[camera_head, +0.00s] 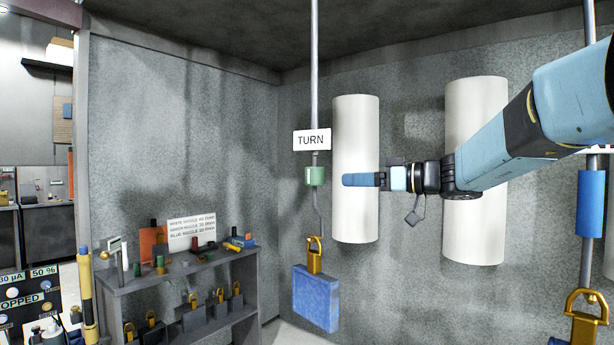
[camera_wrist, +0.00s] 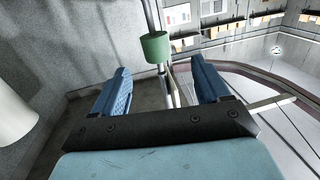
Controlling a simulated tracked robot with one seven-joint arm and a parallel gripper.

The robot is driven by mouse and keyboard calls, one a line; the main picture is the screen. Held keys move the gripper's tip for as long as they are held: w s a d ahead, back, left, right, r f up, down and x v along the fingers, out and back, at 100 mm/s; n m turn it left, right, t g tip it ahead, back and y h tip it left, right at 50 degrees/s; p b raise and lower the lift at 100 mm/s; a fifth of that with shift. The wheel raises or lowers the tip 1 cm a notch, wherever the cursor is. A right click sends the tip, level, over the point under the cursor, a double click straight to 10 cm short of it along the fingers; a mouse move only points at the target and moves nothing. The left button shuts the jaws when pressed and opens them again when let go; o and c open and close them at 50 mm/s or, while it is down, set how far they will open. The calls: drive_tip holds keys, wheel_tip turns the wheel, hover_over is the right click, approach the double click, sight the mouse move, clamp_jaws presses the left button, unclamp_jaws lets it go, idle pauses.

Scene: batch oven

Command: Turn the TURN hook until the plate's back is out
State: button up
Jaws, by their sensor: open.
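A vertical grey rod (camera_head: 314,70) hangs from above with a white TURN sign (camera_head: 312,140) on it. Below the sign is a green sleeve (camera_head: 315,176), and a thin hook (camera_head: 319,212) runs down from it. A brass loop (camera_head: 314,258) hangs on the hook and carries a blue plate (camera_head: 316,298), one broad face showing. My gripper (camera_head: 346,180) is to the right of the green sleeve at about its height, pointing at it. In the wrist view my gripper (camera_wrist: 160,66) is open and empty, with the green sleeve (camera_wrist: 156,47) just beyond the gap between its fingertips.
Two white cylinders (camera_head: 356,220) (camera_head: 476,220) stand against the grey wall behind my arm. A second rod with a blue sleeve (camera_head: 591,200) and brass loop (camera_head: 587,320) hangs at the right. A shelf (camera_head: 185,275) with small items stands at lower left.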

sight(308, 174)
drive_tip(key=shift+t, duration=0.3)
drive_tip(key=x, duration=0.9)
drive_tip(key=r+x, duration=0.1)
drive_tip(key=x, duration=0.4)
drive_tip(key=shift+w+d, duration=0.15)
drive_tip(key=shift+w, duration=0.2)
drive_tip(key=shift+c, duration=0.3)
drive_tip(key=c, duration=0.9)
